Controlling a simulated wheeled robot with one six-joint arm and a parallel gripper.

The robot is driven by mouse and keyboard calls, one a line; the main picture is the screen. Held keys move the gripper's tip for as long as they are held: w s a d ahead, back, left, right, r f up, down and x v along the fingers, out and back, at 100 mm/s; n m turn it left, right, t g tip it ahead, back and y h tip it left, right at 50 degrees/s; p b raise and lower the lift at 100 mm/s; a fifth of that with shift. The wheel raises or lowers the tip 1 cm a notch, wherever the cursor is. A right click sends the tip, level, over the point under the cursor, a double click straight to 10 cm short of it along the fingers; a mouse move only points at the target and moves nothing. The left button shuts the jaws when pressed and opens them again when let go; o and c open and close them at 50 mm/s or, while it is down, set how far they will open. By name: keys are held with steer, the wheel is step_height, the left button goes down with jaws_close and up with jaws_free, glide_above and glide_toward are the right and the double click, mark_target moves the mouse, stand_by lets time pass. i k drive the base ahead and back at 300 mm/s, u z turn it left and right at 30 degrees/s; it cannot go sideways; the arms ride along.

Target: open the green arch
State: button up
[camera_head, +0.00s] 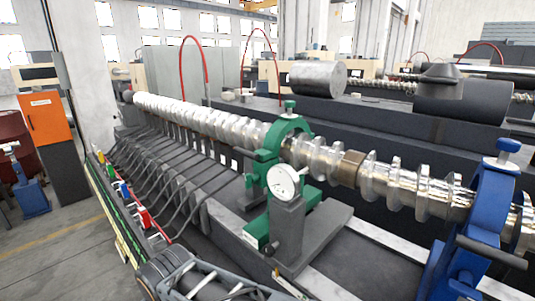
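The green arch (301,126) stands mid-frame around a shiny ribbed metal shaft (221,125), with a green knob (289,106) on its top. It looks closed over the shaft. Its green lower body (262,174) sits on a green base (257,231), partly hidden by a white dial gauge (283,181) on a grey block (287,232) in front. Dark jointed parts at the bottom edge look like my own arm. I cannot make out my gripper's fingers there, and nothing of mine touches the arch.
A blue clamp stand (490,215) with a handle holds the shaft at the right. Dark curved bars (165,160) line the bench left of the arch. A row of coloured pieces (125,190) lies along the front edge. Open floor (50,255) shows at lower left.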

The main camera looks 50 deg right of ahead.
mark_target(286, 125)
steer(key=z, duration=1.45)
steer(key=k, duration=1.3)
steer(key=u, duration=0.65)
steer(key=i, duration=0.75)
steer(key=u, duration=0.7)
steer(key=i, duration=0.8)
steer(key=z, duration=0.9)
steer(key=i, duration=0.8)
steer(key=z, duration=0.8)
